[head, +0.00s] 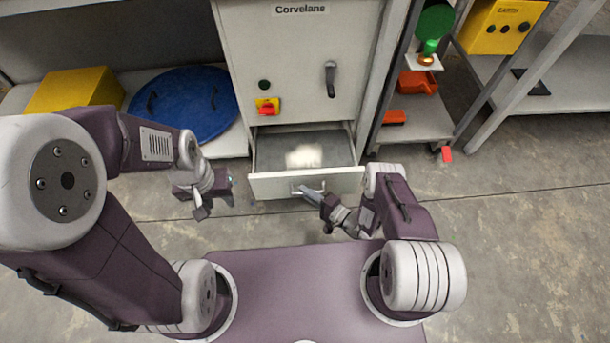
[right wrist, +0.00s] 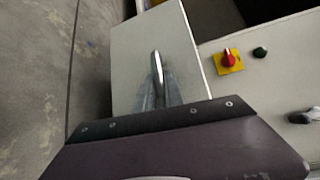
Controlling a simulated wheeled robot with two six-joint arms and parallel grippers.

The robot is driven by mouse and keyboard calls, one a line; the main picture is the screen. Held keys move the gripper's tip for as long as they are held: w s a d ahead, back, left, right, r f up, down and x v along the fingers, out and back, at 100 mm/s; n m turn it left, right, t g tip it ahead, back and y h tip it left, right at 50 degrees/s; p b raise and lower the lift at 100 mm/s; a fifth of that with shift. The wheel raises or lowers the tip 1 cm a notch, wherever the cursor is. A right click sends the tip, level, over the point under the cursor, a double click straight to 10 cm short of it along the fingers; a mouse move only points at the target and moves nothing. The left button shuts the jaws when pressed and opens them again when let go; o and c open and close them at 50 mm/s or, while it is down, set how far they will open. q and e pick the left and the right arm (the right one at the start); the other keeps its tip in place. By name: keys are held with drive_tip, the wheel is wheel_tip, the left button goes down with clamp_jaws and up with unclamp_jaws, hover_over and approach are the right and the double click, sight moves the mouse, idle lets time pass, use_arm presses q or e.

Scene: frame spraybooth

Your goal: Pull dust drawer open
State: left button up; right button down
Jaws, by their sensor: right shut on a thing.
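The dust drawer (head: 345,180) is pulled out from the bottom of the pale Corvelans cabinet (head: 300,60). A pale heap of dust (head: 304,156) lies in it. My right gripper (head: 308,192) is shut on the drawer handle (head: 296,188) at the middle of the drawer front. The right wrist view shows the handle (right wrist: 157,68) between the fingers (right wrist: 158,95), against the drawer front (right wrist: 185,45). My left gripper (head: 217,196) hangs over the floor left of the drawer, apart from it; its fingers are too small to judge.
A red switch on a yellow plate (head: 267,106) and a dark lever handle (head: 330,79) are on the cabinet. A blue round lid (head: 183,105) and a yellow box (head: 75,90) lie on the left shelf. A trolley (head: 415,120) stands right.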

drive_tip(key=shift+s, duration=0.75)
drive_tip(key=c, duration=1.5)
unclamp_jaws()
drive_tip(key=shift+o, duration=0.2)
drive_tip(key=p+v, duration=0.4)
drive_tip(key=v, duration=0.5)
